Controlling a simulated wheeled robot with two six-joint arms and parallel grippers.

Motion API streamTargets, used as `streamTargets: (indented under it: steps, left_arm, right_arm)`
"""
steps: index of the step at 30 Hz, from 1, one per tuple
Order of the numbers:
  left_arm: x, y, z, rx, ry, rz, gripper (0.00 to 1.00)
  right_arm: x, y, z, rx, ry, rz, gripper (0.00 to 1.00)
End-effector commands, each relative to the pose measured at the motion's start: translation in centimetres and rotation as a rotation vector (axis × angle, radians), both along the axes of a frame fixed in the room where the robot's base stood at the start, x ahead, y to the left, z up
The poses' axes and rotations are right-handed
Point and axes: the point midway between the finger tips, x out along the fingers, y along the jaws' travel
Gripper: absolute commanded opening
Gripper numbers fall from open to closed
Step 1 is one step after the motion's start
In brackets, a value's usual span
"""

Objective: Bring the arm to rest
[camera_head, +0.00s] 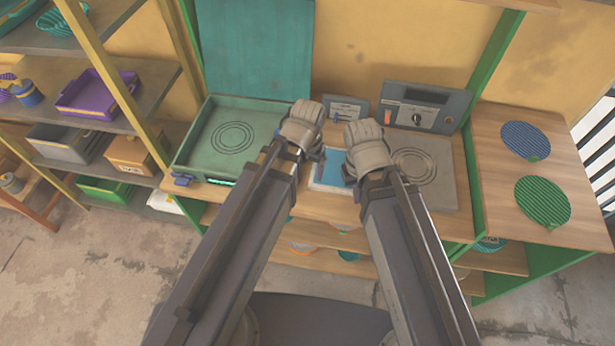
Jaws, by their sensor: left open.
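My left gripper (317,154) and my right gripper (349,173) hang close together over the middle of the wooden bench. Both arms reach forward from the bottom of the head view. The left jaws are open; their fingertips are mostly hidden by the wrist. The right fingertips are also mostly hidden, so I cannot tell their state. A teal press (190,150) with a ringed plate stands left of my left gripper, its lid (254,45) raised upright. A grey ringed slab (440,185) lies right of my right gripper, partly covered by that arm.
A blue-topped, pale-edged pad (331,172) lies between the grippers. Control boxes (427,105) stand behind the slab. Blue (526,140) and green (542,201) striped discs lie on the right table. Shelves with a purple bin (98,97) stand at left. Open floor shows at lower left.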

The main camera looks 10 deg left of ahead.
Motion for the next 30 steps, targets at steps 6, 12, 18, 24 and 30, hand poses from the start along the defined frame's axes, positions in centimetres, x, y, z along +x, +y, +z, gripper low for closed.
streamTargets:
  steps: [6, 12, 18, 24, 30]
  left_arm:
    - [-5.9, -2.3, 0.0, 0.069, 0.109, -0.074, 0.84]
    - [-6.2, -2.5, 0.0, 0.077, 0.122, -0.077, 0.84]
    - [-6.2, -2.5, 0.0, 0.075, 0.120, -0.077, 0.84]
    - [-6.2, -2.5, 0.0, 0.075, 0.120, -0.077, 0.84]
    - [-6.2, -2.5, 0.0, 0.075, 0.119, -0.077, 0.84]
  right_arm:
    - [0.0, 0.0, 0.0, 0.000, 0.000, 0.000, 0.00]
    - [0.0, 0.0, 0.0, 0.000, 0.000, 0.000, 0.00]
    - [0.0, 0.0, 0.0, 0.000, 0.000, 0.000, 0.00]
    - [0.0, 0.0, 0.0, 0.000, 0.000, 0.000, 0.00]
    - [0.0, 0.0, 0.0, 0.000, 0.000, 0.000, 0.00]
